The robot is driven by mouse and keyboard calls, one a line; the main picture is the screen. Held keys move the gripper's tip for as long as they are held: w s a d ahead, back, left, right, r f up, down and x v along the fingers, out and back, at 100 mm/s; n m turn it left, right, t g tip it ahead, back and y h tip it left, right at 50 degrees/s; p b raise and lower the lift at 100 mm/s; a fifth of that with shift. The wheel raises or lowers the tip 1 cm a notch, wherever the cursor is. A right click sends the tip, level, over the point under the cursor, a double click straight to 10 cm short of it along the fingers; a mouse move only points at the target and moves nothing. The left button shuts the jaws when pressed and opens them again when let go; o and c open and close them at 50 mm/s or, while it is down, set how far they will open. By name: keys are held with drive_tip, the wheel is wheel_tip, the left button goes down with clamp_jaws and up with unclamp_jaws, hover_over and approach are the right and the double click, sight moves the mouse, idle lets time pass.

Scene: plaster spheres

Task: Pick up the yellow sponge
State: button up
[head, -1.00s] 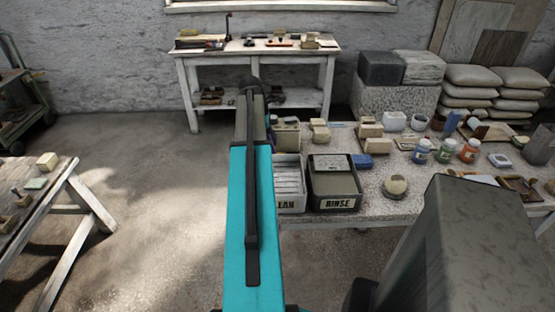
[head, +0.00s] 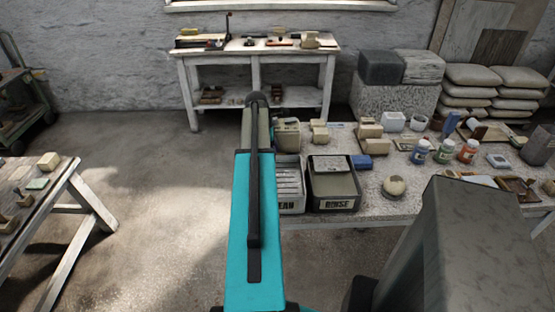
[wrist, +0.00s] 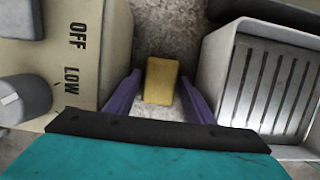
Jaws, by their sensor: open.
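The yellow sponge (wrist: 161,81) is a small yellow-brown block in the wrist view, lying on the grey speckled surface in a narrow gap. My gripper (wrist: 160,98) is open, its two purple fingers on the left and right of the sponge's near end. I cannot tell whether the fingers touch it. In the head view my teal arm (head: 254,230) reaches toward the table, and the sponge and fingers are hidden behind it.
A beige box marked OFF and LOW (wrist: 85,50) stands close on the left. A grey slotted tray (wrist: 265,80) stands close on the right. In the head view a bin marked RINSE (head: 334,190) and several jars and blocks fill the speckled table (head: 395,206).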

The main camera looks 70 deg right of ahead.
drive_tip(key=shift+c, duration=0.3)
drive_tip(key=c, duration=0.7)
drive_tip(key=shift+r, duration=0.1)
wheel_tip(320, 180, up, 18)
drive_tip(key=shift+f+b, duration=0.1)
drive_tip(key=shift+b, duration=1.1)
